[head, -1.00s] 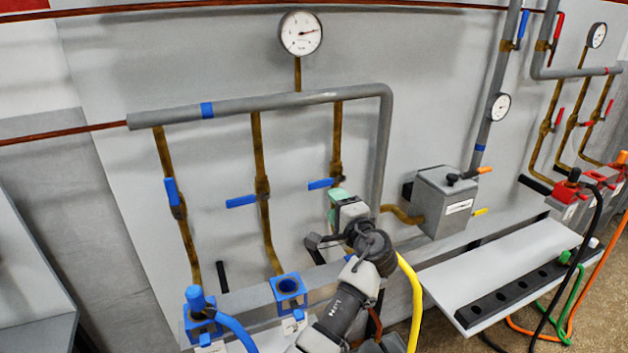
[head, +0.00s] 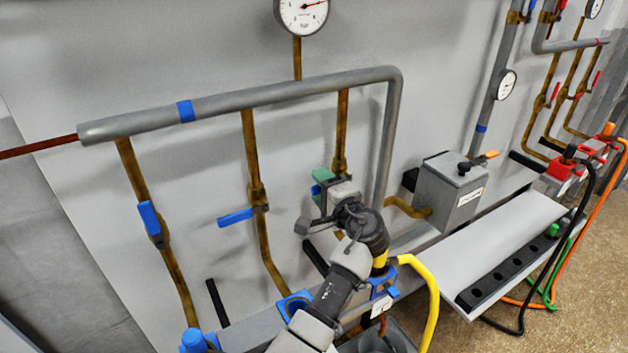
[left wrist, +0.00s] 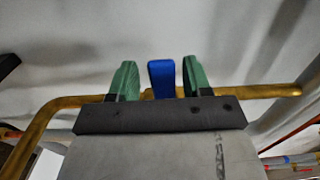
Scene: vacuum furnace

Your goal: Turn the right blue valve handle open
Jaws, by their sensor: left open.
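The right blue valve handle (left wrist: 161,80) stands between my left gripper's two green fingers (left wrist: 158,82) in the left wrist view, with a visible gap on each side. In the head view my left gripper (head: 322,180) covers most of this handle, and only a little blue shows beside the green fingers. The gripper is open around the handle. The handle sits on the rightmost brass pipe (head: 342,130) under the grey manifold. My right gripper is not in view.
The middle blue handle (head: 236,217) points sideways and the left blue handle (head: 149,218) lies along its pipe. A grey box (head: 447,195) with an orange lever is to the right. A yellow hose (head: 432,300) hangs close to my left arm.

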